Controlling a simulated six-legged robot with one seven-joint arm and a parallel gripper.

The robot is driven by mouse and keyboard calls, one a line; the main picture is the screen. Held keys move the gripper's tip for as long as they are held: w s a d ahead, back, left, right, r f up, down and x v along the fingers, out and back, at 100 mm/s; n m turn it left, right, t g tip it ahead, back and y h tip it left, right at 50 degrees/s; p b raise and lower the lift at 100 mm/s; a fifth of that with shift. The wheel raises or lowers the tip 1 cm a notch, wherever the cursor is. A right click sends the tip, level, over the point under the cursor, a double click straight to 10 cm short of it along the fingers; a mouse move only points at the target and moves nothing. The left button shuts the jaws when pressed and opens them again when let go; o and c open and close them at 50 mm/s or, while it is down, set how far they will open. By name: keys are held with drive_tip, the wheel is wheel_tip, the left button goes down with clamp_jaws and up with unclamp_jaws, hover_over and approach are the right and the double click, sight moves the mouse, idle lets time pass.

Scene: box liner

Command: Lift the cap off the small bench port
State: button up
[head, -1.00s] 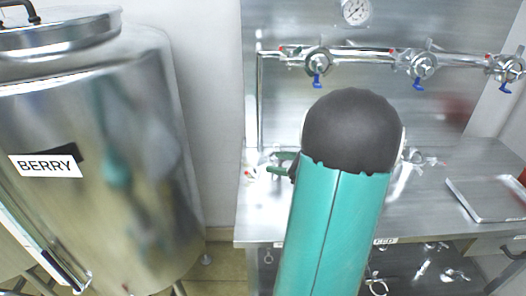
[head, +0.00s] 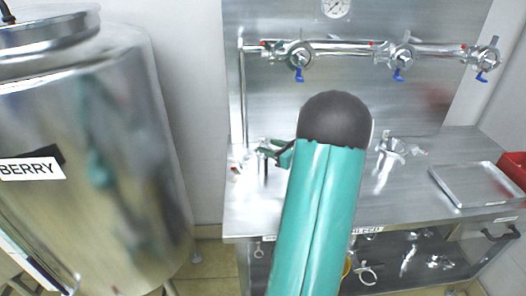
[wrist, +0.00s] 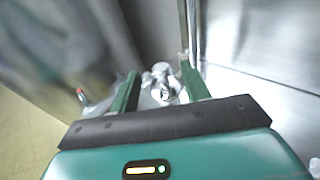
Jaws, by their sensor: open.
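In the wrist view, my gripper (wrist: 160,72) has its two green fingers apart, with nothing held between them. A shiny metal fitting (wrist: 162,88), which looks like the small bench port, shows beyond and between the fingers. I cannot make out its cap clearly. In the head view my gripper (head: 276,152) is small, over the left end of the steel bench (head: 250,212).
A second metal fitting (head: 392,148) stands on the bench right of my arm. A pipe with blue-handled valves (head: 345,48) runs along the back wall. A flat tray (head: 470,184) and a red bin (head: 515,167) lie right. A large steel tank (head: 90,160) stands left.

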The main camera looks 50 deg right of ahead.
sight(263, 144)
drive_tip(key=w, duration=0.4)
drive_tip(key=shift+w+d+f, duration=0.1)
drive_tip(key=shift+d+f, duration=0.05)
drive_tip(key=shift+f, duration=0.25)
clamp_jaws()
drive_tip(key=shift+r, duration=0.15)
